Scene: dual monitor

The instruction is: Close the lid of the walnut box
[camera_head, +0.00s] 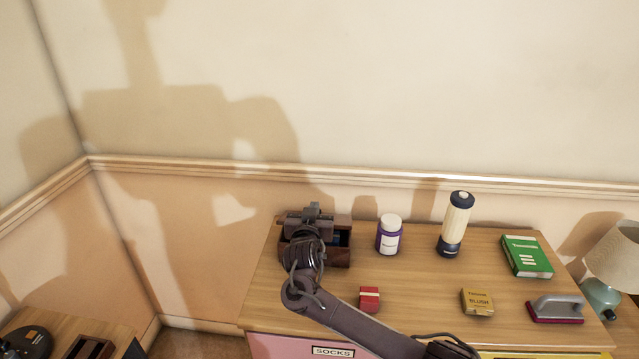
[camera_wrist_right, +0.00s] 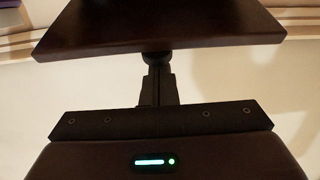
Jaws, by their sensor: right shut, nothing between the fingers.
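The dark walnut box (camera_head: 342,257) stands at the back left of the wooden dresser top. Its dark inside shows at the right, so it looks open. My right gripper and wrist hide much of its left part and most of the lid. My right gripper (camera_head: 312,211) is at the back of the box, shut and empty. In the right wrist view the gripper (camera_wrist_right: 158,88) points at a dark brown panel (camera_wrist_right: 160,28), which looks like the lid. The fingertips are at or just under its edge; I cannot tell whether they touch. My left gripper is not in view.
A lamp (camera_head: 612,262) is at the right. The wall is close behind.

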